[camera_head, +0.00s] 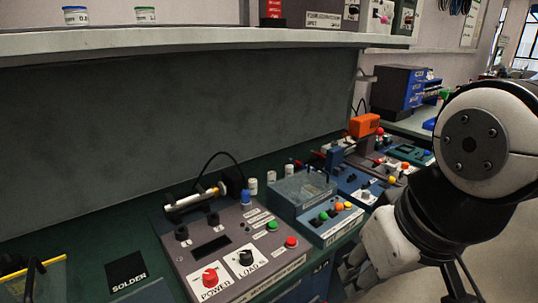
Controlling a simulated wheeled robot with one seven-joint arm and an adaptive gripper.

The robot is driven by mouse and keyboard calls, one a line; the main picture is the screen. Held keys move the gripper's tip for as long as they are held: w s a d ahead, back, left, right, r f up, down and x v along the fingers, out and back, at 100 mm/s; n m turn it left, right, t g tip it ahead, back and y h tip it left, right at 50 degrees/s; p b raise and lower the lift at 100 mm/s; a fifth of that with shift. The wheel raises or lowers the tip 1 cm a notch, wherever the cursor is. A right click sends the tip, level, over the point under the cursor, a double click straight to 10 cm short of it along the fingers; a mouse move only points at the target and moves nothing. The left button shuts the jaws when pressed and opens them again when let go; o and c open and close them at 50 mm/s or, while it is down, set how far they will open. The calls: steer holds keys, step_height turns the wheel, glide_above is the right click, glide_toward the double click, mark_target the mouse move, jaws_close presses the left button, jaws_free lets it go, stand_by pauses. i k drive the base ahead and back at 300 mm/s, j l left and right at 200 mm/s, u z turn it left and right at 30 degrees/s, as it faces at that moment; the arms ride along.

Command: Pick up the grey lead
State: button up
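I cannot make out a grey lead for certain in the head view. A dark looped cable (222,156) rises behind the control box. Thin leads or probes, too small to tell apart, lie among the devices (325,152) farther back. My arm fills the right side and reaches down. My gripper (352,272) is partly in view at the bench's front edge, right of the control box. Its fingers are largely hidden by my wrist, and I cannot see whether it holds anything.
A grey control box (232,250) with red and black knobs stands on the green bench. A blue-grey box (325,218) with coloured buttons stands right of it. An orange device (364,125) is farther back. A shelf (200,40) overhangs the bench. A black solder pad (127,271) lies left.

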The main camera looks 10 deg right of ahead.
mark_target(392, 167)
steer(key=z, duration=0.9)
steer(key=i+l+u, duration=0.1)
steer(key=l, duration=0.25)
steer(key=i+l+u, duration=0.1)
steer(key=i+l, duration=0.25)
steer(key=i+l+u, duration=0.1)
steer(key=l, duration=0.25)
steer(key=i+l+u, duration=0.1)
steer(key=i+l, duration=0.15)
steer(key=l, duration=0.15)
steer(key=i+l+u, duration=0.15)
steer(key=l, duration=0.25)
